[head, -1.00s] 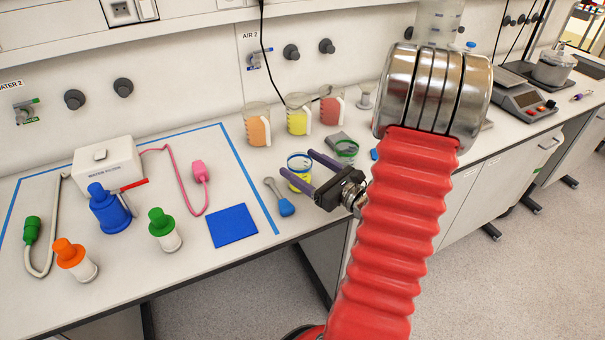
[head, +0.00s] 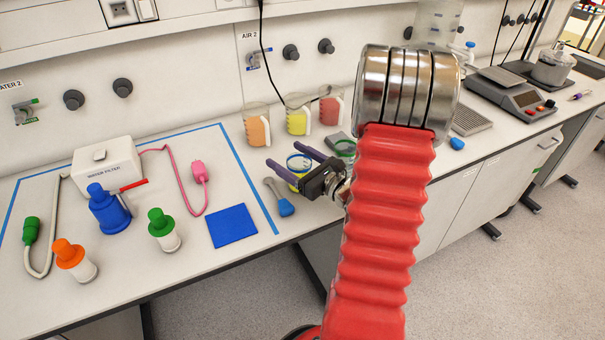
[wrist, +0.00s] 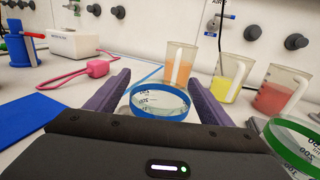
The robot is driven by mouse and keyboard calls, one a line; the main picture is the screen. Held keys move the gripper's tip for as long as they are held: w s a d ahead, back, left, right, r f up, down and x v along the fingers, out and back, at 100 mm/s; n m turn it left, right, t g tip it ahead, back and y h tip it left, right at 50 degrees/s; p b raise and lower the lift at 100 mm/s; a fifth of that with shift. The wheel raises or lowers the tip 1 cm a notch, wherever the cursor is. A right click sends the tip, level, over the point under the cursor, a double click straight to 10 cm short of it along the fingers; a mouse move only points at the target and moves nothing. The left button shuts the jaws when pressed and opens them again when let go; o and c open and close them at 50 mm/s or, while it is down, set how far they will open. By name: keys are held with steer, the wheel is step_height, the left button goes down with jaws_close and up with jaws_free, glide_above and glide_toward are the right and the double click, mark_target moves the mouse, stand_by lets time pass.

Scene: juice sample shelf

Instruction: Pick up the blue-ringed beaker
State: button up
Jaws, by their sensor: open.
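The blue-ringed beaker (wrist: 158,104) is clear glass with graduation marks and a blue band at its rim. In the wrist view it stands between the two purple fingers of my gripper (wrist: 158,85), which is open. In the head view the beaker (head: 299,162) is partly hidden by my gripper (head: 288,166), and a little yellow shows at it. The fingers lie to either side of the beaker; I cannot tell whether they touch it. Its lower part is hidden by my gripper body in the wrist view.
A green-ringed beaker (wrist: 293,142) stands close on the right. Behind are beakers of orange (head: 257,126), yellow (head: 297,116) and red liquid (head: 330,107). A blue-handled tool (head: 285,207) lies just left of my gripper. A blue square (head: 232,226) lies further left.

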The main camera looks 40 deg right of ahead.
steer(key=shift+c, duration=0.3)
steer(key=c, duration=1.2)
